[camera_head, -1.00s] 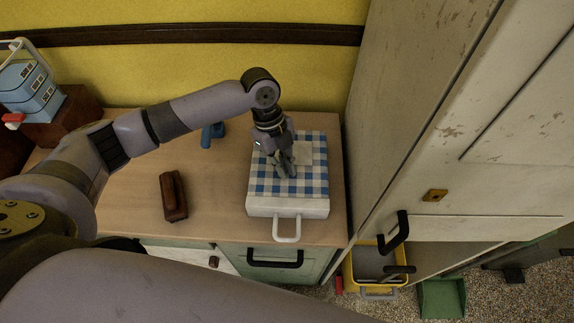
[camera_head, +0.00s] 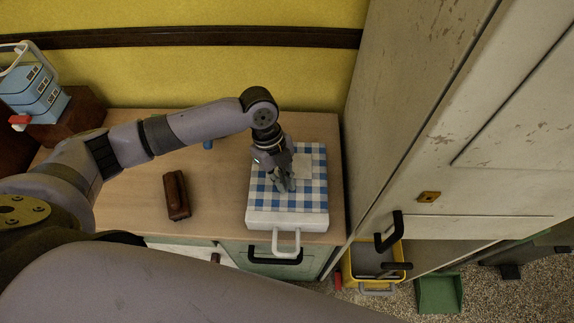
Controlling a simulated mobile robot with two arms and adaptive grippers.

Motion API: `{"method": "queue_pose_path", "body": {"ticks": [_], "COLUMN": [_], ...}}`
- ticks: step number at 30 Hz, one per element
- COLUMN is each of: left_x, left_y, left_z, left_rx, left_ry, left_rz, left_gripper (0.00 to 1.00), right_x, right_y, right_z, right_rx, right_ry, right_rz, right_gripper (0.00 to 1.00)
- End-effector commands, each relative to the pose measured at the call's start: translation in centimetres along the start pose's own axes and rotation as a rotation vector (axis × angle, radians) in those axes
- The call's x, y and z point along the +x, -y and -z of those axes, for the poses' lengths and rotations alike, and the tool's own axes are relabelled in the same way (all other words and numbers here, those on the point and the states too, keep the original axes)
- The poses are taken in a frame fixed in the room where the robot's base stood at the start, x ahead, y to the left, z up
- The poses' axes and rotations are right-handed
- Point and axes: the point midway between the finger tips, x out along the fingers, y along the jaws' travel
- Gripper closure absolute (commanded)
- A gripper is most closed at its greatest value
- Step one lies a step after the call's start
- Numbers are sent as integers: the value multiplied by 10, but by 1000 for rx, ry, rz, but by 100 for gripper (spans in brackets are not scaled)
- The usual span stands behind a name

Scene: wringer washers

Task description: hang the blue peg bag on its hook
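The blue peg bag (camera_head: 317,196) is blue and white checked, with a white front end and a white loop (camera_head: 286,245) jutting past the counter's front edge. It lies roughly flat over the right end of the counter; I cannot tell whether it touches the wood. My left gripper (camera_head: 286,183) comes down onto the middle of the checked cloth. Its fingers look close together on the cloth, though the fingertips are partly hidden. A small brass fitting (camera_head: 428,197) is on the pale cabinet; I cannot tell if it is the hook. My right gripper is not in view.
A brown brush (camera_head: 176,195) lies on the wooden counter (camera_head: 130,205). A blue container (camera_head: 38,92) with a white handle stands at the back left. The tall cabinet (camera_head: 400,130) closes off the right. A yellow bucket (camera_head: 347,262) and green dustpan (camera_head: 440,293) are on the floor.

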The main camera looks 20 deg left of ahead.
Motion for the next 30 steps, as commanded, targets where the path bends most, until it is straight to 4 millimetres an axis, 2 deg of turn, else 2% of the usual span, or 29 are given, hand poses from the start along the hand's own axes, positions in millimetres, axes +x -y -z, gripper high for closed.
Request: {"method": "queue_pose_path", "body": {"ticks": [19, 30], "left_x": [8, 10], "left_y": [-23, -26], "left_z": [19, 21], "left_rx": [0, -2], "left_ry": [-3, -2], "left_rz": [-13, -13], "left_gripper": [93, 93], "right_x": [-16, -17], "right_y": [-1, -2], "right_z": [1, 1], "right_rx": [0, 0], "right_ry": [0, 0], "right_rz": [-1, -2], "right_gripper": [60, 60]}}
